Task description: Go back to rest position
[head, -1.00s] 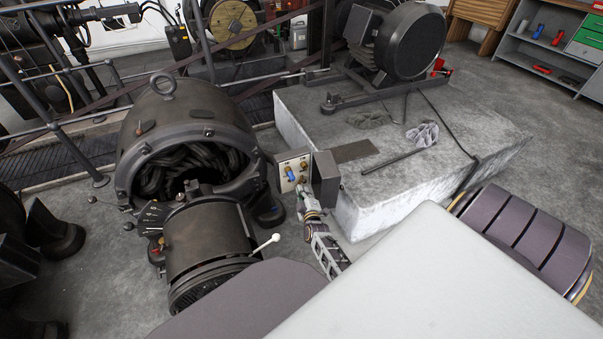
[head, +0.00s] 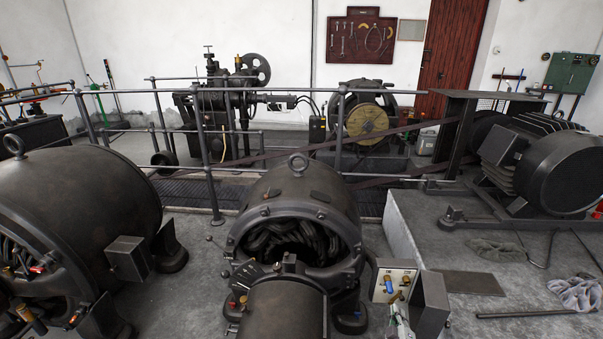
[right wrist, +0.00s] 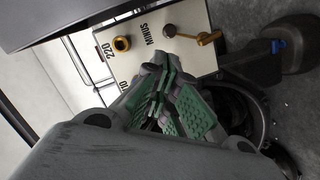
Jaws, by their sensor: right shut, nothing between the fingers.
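My right gripper (head: 399,318) shows only in part at the lower edge of the head view, just below a pale terminal panel (head: 382,294). In the right wrist view its green-padded fingers (right wrist: 162,82) are shut with nothing between them. They overlap the panel (right wrist: 150,68) in the picture; whether they touch it I cannot tell. The panel carries brass terminals and the markings "220" and "MINUS". A blue-handled piece (head: 389,284) sits on it in the head view. My left gripper is in neither view.
The middle dynamo (head: 312,195) stands beside the panel, and a grey open box cover (head: 430,305) is on the panel's right. Another dynamo (head: 80,195) fills the left. A concrete plinth (head: 440,222) with a motor (head: 560,170) is at right. Railings (head: 212,165) cross behind.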

